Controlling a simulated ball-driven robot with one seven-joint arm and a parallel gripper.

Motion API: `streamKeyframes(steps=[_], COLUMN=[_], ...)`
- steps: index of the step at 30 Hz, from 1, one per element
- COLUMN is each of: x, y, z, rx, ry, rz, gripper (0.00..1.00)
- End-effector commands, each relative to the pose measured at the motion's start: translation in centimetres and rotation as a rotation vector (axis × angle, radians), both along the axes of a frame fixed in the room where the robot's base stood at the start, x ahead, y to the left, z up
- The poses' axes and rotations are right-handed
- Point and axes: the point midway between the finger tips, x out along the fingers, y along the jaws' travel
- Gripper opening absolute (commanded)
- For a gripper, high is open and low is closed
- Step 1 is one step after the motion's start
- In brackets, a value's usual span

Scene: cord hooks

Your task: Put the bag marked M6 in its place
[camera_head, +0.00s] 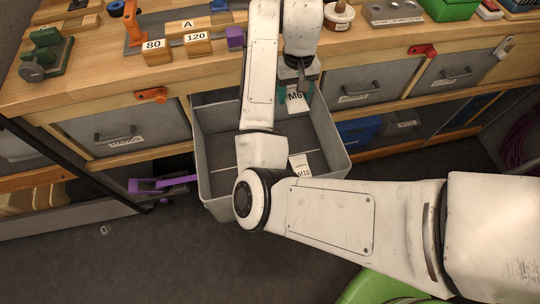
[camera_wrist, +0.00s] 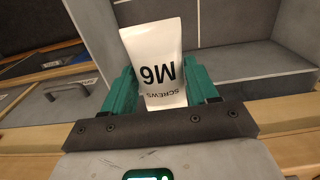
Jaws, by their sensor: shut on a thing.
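The white bag marked M6 (camera_wrist: 152,55) is held between the teal fingers of my gripper (camera_wrist: 160,85), its printing upside down in the wrist view. It also shows in the head view (camera_head: 296,101), where my gripper (camera_head: 297,90) is over the back right part of an open grey drawer (camera_head: 201,160). The drawer is split by thin dividers. A white bag or card marked M10 (camera_head: 300,166) is in its front right part. My arm hides the middle of the drawer. I cannot tell whether the M6 bag touches the drawer.
Shut drawers (camera_head: 125,125) flank the open one. A purple item (camera_head: 160,184) juts out at left, low down. The dark floor at front left is mostly clear.

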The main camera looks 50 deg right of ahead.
Motion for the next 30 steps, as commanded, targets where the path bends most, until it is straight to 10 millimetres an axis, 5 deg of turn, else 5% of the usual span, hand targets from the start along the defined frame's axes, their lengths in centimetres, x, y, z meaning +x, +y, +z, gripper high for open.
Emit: streamKeyframes(steps=[16, 30], x=[-0.1, -0.1], y=[0.0, -0.1], z=[-11.7, -16.5], rx=[0.002, 0.003], ry=[0.003, 0.003], rz=[-0.002, -0.003], gripper=[0.24, 0.24])
